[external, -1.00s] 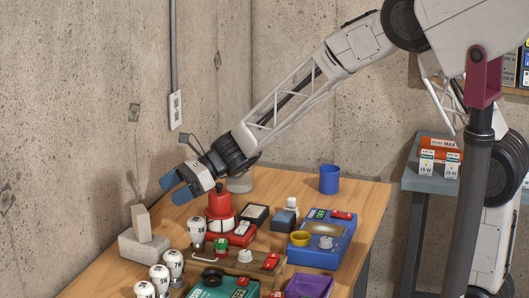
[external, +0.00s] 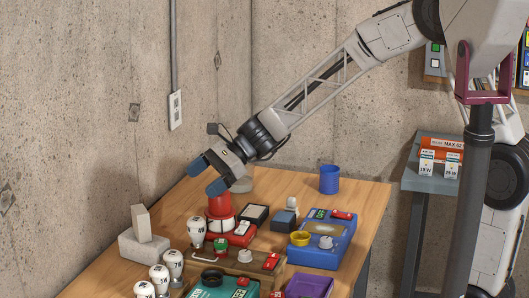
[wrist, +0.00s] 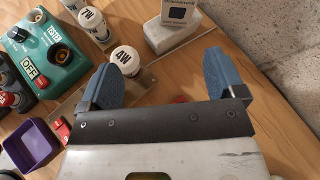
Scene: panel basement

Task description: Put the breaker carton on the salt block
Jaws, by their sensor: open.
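A small upright carton (external: 141,223), which I take to be the breaker carton, stands on a pale block (external: 137,247), the likely salt block, at the table's left. In the wrist view the carton (wrist: 180,12), with a dark square on its face, and the block (wrist: 168,36) show at the top. The carton's top is cut off there. My gripper (external: 206,177) is above the table, right of the block and apart from it. It is open and empty, its blue fingers spread in the wrist view (wrist: 167,78).
White bulbs (external: 196,229) stand between block and front. A teal tester (wrist: 42,45), a purple tray (wrist: 32,144) and a blue cup (external: 329,179) are also on the table. The concrete wall is close behind the block.

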